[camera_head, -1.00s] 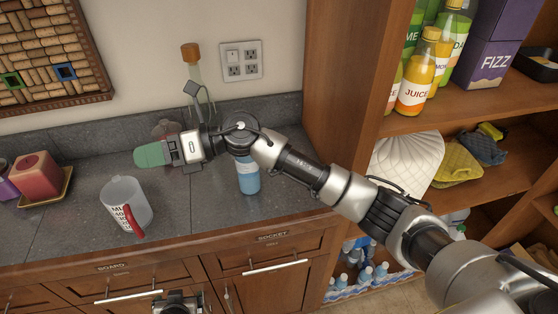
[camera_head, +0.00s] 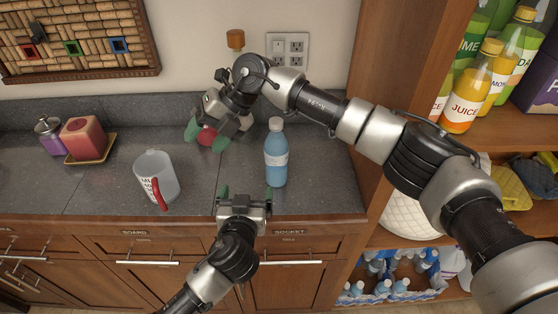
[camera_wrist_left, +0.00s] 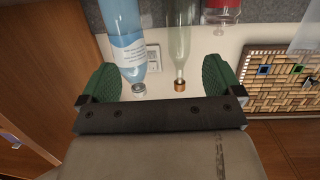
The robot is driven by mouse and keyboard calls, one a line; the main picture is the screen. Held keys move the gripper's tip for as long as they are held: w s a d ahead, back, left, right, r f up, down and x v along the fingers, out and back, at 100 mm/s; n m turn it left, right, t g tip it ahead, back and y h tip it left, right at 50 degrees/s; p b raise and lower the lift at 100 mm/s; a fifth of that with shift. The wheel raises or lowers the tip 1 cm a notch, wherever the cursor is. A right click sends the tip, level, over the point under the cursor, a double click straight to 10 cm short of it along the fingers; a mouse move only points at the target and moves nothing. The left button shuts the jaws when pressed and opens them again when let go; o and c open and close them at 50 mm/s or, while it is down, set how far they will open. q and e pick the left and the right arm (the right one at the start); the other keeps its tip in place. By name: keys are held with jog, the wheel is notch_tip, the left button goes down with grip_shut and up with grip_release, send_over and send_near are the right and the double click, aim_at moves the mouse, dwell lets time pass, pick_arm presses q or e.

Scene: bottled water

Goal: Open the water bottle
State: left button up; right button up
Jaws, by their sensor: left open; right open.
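The blue water bottle (camera_head: 276,160) stands upright on the grey counter, with its pale cap (camera_head: 276,124) on top. My left gripper (camera_head: 246,193) is open and empty at the counter's front edge, in front of the bottle and slightly left of it. In the left wrist view the bottle (camera_wrist_left: 126,38) appears upside down between the two green fingers, nearer one of them, with its cap (camera_wrist_left: 138,90) showing. My right gripper (camera_head: 206,136) is open over the back of the counter, left of the bottle, with a red object showing between or behind its fingers.
A corked glass bottle (camera_wrist_left: 181,40) stands behind the water bottle. A red container on a yellow tray (camera_head: 83,137) is at left. A wooden shelf side (camera_head: 392,75) rises at right.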

aim_at(277, 146)
pick_arm(q)
jog(key=w+d+r+m+t+h, duration=0.2)
jog(key=d+r+h, duration=0.1)
jog(key=d, duration=0.2)
pick_arm(e)
jog(key=w+d+r+m+h, duration=0.1)
jog(key=w+d+r+h, duration=0.1)
jog(key=d, duration=0.2)
jog(key=w+d+r+m+t+h, duration=0.1)
jog(key=w+d+r+h, duration=0.1)
jog(key=d, duration=0.3)
jog(key=w+d+r+m+t+h, duration=0.1)
jog(key=w+d+r+h, duration=0.2)
jog(key=d+h, duration=0.1)
jog(key=shift+w+d, duration=0.15)
jog(key=shift+d, duration=0.45)
jog(key=shift+r, duration=0.15)
pick_arm(q)
jog(key=x, duration=1)
jog(key=shift+w+a, duration=0.15)
jog(key=shift+w, duration=0.15)
